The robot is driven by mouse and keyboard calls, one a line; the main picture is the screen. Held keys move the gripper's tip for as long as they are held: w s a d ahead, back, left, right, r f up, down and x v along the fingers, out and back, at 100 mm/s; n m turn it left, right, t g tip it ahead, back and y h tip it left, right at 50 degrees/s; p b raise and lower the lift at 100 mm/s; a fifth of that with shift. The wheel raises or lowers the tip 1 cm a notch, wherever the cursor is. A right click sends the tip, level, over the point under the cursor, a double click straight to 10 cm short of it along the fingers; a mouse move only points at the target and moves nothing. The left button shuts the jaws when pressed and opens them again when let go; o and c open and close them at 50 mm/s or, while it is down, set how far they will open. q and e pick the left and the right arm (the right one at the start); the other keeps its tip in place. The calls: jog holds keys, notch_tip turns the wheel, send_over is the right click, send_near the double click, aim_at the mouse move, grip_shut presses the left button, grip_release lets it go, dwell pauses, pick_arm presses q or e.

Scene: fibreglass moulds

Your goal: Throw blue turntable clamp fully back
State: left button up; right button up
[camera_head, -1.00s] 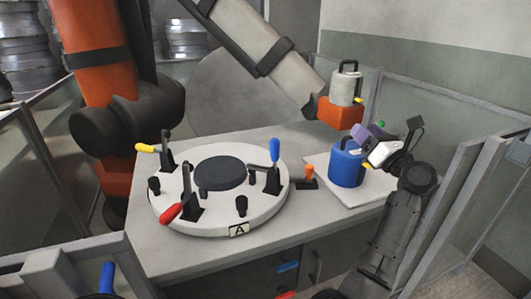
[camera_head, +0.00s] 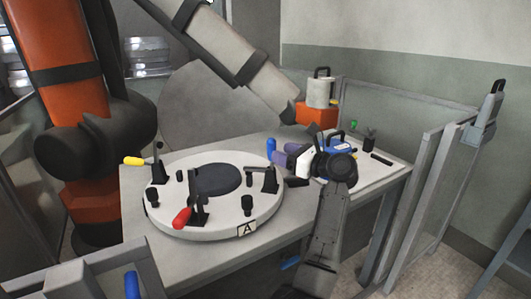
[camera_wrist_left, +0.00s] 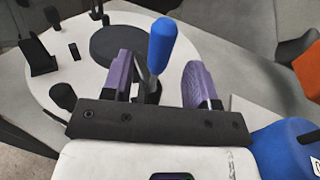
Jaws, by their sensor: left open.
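The turntable (camera_head: 200,205) is a round white disc with a dark centre, marked A, on a grey table. The blue clamp's handle (camera_head: 271,148) stands roughly upright at the disc's right rim, above its black bracket (camera_head: 268,181). My left gripper (camera_head: 284,151), with purple fingers, is beside this handle on its right. In the left wrist view the fingers are open and apart, and the blue handle (camera_wrist_left: 162,42) rises between them. I cannot tell whether either finger touches it. The clamp's base is partly hidden there. My right gripper is not in view.
The disc also carries clamps with yellow (camera_head: 134,161) and red (camera_head: 181,217) handles, plus black knobs. A blue canister (camera_wrist_left: 288,148) stands close to my gripper's right. A white canister (camera_head: 319,92) sits on an orange block behind. Partitions (camera_head: 430,165) edge the table's right side.

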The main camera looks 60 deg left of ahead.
aim_at(271, 149)
pick_arm(q)
jog(key=b+x, duration=0.1)
jog(key=x, duration=0.4)
jog(key=shift+w+a, duration=0.1)
jog(key=shift+s+a+b, duration=0.35)
jog(key=shift+a+b, duration=0.05)
jog(key=shift+a, duration=0.25)
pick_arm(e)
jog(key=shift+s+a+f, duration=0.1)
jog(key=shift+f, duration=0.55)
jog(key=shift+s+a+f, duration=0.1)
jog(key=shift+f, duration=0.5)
pick_arm(q)
grip_shut()
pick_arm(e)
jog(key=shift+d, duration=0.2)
